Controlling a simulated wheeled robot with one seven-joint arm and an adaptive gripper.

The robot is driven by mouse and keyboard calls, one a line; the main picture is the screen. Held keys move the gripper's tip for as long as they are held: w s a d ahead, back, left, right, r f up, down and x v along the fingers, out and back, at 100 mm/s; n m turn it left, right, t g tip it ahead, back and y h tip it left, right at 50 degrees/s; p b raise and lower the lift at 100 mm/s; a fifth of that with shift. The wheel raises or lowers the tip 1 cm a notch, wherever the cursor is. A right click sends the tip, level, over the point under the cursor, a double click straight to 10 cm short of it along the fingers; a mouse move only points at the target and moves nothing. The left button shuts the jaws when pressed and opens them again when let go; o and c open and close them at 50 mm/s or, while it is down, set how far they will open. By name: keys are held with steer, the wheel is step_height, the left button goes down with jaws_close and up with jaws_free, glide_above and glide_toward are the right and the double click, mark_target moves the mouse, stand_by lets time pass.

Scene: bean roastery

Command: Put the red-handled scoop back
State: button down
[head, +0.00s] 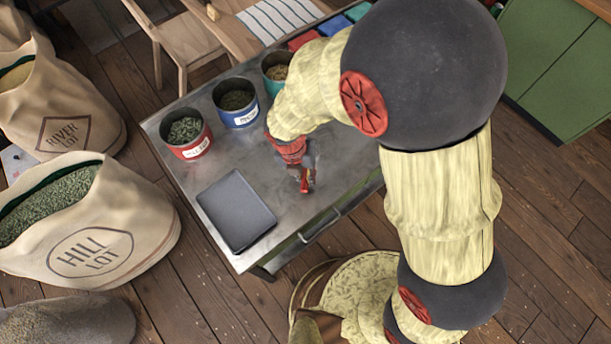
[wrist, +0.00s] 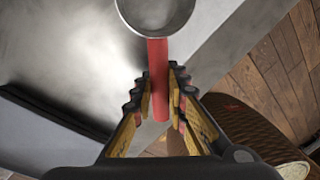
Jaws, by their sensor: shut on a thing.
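The red-handled scoop has a round metal bowl (wrist: 155,14) and a straight red handle (wrist: 158,62), both seen in the wrist view. My gripper (wrist: 159,88) has its fingers on either side of the handle and is shut on it, with the bowl beyond the fingertips. In the head view my gripper (head: 304,172) is over the right part of the metal table (head: 222,262), and a bit of the red handle (head: 308,182) shows at its tip. The bowl is hard to make out there. I cannot tell whether the scoop touches the table.
A red can (head: 196,149), a blue can (head: 240,123) and a teal can (head: 270,68) hold beans along the table's back. A dark grey tray (head: 236,211) lies at the front left. Big sacks (head: 150,225) stand left of the table. Bare metal lies between cans and tray.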

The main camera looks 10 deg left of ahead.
steer(key=shift+f, duration=0.1)
steer(key=c, duration=1.8)
jaws_free()
steer(key=shift+o, duration=0.2)
step_height(320, 180, up, 12)
steer(key=a+p, duration=0.2)
steer(key=p, duration=0.1)
steer(key=shift+s, duration=0.15)
